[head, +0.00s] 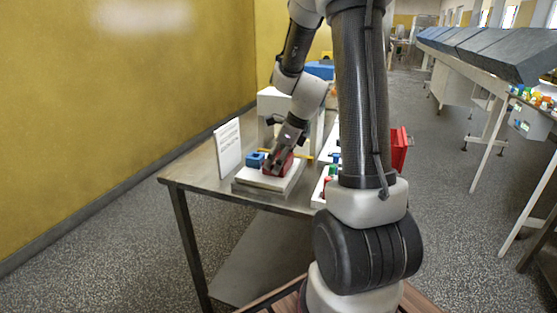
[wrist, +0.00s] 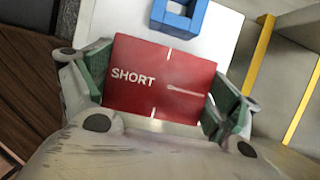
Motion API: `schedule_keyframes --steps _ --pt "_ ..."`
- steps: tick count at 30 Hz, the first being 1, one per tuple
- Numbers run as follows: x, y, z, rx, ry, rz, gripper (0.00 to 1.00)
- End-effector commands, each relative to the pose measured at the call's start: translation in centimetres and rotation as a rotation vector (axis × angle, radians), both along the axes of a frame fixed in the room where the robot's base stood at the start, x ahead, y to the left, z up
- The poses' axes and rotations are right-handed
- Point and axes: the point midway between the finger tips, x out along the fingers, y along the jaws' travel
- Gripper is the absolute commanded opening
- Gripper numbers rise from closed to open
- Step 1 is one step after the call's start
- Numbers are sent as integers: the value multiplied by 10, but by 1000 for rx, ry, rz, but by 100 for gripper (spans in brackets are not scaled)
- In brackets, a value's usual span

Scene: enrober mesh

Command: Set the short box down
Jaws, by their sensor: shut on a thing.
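The short box is a red block (wrist: 160,78) with white "SHORT" lettering, and it fills the middle of the wrist view. My gripper (wrist: 160,95) is shut on it, with a green-padded finger at its left and right sides. In the head view the red box (head: 277,166) is at my gripper (head: 280,160), over a white board (head: 265,183) on the steel table. I cannot tell whether its underside touches the board. A blue square frame (wrist: 180,16) lies on the white surface just beyond the box; it also shows left of the box in the head view (head: 256,160).
The metal table (head: 205,171) carries a white sign (head: 228,147) at its left and a white machine housing (head: 272,102) behind. Yellow bars (wrist: 258,55) stand to the right in the wrist view. Small colored pieces (head: 331,170) and a red panel (head: 399,149) are at the right.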

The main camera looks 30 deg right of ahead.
Motion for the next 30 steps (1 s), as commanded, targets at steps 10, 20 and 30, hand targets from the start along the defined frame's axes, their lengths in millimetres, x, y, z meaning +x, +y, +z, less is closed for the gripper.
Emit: schedule_keyframes --steps 10,20,30 --pt "0 0 -2 0 0 1 100" --pt "-1 -1 6 0 -2 1 100" --pt "-22 -18 72 -1 -5 -1 100"
